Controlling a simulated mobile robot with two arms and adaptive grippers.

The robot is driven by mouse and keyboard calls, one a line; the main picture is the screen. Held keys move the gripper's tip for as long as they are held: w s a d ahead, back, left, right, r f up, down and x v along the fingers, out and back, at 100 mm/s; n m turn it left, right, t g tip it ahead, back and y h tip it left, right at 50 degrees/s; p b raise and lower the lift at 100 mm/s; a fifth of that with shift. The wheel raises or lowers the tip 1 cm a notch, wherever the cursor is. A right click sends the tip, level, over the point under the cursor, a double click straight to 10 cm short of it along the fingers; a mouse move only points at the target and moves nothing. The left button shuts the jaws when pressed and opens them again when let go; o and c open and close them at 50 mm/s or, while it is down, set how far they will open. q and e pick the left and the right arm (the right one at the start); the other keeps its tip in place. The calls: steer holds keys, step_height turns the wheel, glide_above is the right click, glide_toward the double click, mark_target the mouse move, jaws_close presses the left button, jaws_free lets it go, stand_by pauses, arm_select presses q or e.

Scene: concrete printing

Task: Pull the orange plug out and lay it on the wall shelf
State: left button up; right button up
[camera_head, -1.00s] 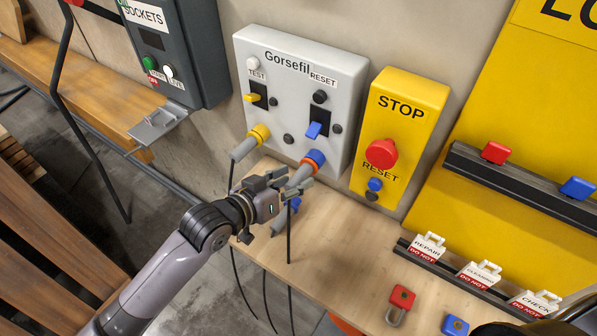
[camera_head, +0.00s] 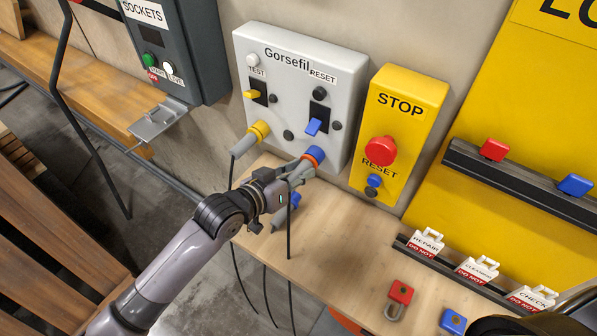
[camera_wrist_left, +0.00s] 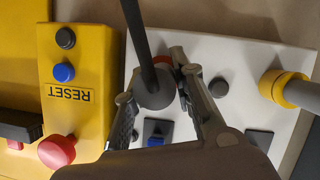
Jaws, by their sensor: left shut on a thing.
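The orange plug (camera_head: 300,174) has a grey body and an orange ring. It sits in the blue-rimmed socket at the lower right of the grey Gorsefil box (camera_head: 290,90). My left gripper (camera_head: 290,181) is shut on its grey body. In the left wrist view my left gripper's fingers (camera_wrist_left: 168,92) lie on both sides of the grey plug body (camera_wrist_left: 154,90), with its dark cable running up in front. The wooden wall shelf (camera_head: 345,240) lies below the box.
A yellow plug (camera_head: 246,141) sits in the box's left socket. A blue-ringed plug (camera_head: 284,212) lies on the shelf's left part. A yellow STOP box (camera_head: 398,130) is to the right. Red (camera_head: 399,296) and blue (camera_head: 454,321) padlocks lie at the shelf's front right; its middle is clear.

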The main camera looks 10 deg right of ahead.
arm_select(q)
jaws_close()
steer(key=shift+s+a, duration=0.1)
steer(key=shift+p, duration=0.3)
steer(key=shift+s+a+r+p, duration=0.1)
steer(key=shift+s+a+p, duration=0.4)
steer(key=shift+s+a, duration=0.4)
steer(key=shift+s+a+p, duration=0.85)
steer(key=shift+s+a, duration=0.3)
steer(key=s+a, duration=0.4)
steer(key=shift+s+a+p, duration=0.15)
steer(key=shift+p, duration=0.2)
